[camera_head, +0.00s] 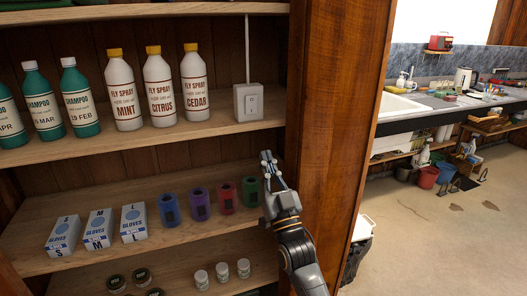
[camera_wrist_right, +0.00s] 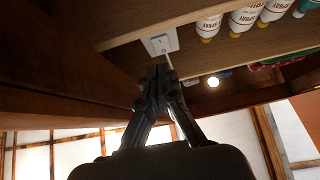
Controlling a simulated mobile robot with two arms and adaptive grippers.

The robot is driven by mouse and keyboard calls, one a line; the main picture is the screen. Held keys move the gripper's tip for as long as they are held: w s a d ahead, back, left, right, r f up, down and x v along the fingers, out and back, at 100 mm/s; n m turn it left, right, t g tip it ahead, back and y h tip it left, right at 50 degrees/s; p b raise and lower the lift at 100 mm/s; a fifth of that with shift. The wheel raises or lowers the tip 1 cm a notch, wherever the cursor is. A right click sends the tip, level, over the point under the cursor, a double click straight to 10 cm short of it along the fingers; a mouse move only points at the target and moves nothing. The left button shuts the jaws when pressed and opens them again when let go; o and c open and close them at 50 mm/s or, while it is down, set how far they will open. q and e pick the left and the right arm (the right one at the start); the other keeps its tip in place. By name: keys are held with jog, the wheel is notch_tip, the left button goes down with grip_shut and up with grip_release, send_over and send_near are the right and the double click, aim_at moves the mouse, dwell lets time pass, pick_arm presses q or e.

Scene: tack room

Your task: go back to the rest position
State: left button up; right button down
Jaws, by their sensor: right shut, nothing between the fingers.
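My right gripper (camera_head: 270,160) is shut and empty. In the head view it is raised in front of the shelf unit, near its right wooden side panel, just below the white switch box (camera_head: 248,102). The right wrist view shows the closed fingers (camera_wrist_right: 158,76) below the same switch box (camera_wrist_right: 160,44). A green cylinder (camera_head: 250,190) stands on the shelf just left of the gripper, and no contact can be made out. My left gripper is not in view.
The upper shelf (camera_head: 190,131) holds fly spray (camera_head: 160,85) and shampoo bottles (camera_head: 78,97). The middle shelf holds glove boxes (camera_head: 98,229) and coloured cylinders (camera_head: 200,204); small jars (camera_head: 222,272) stand lower. Beyond the side panel (camera_head: 325,130), the floor (camera_head: 440,240) is mostly open.

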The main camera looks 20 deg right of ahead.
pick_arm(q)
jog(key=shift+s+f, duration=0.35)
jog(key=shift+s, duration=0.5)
pick_arm(e)
jog(key=shift+v, duration=0.75)
jog(key=shift+f, duration=0.15)
jog(key=shift+w, duration=0.1)
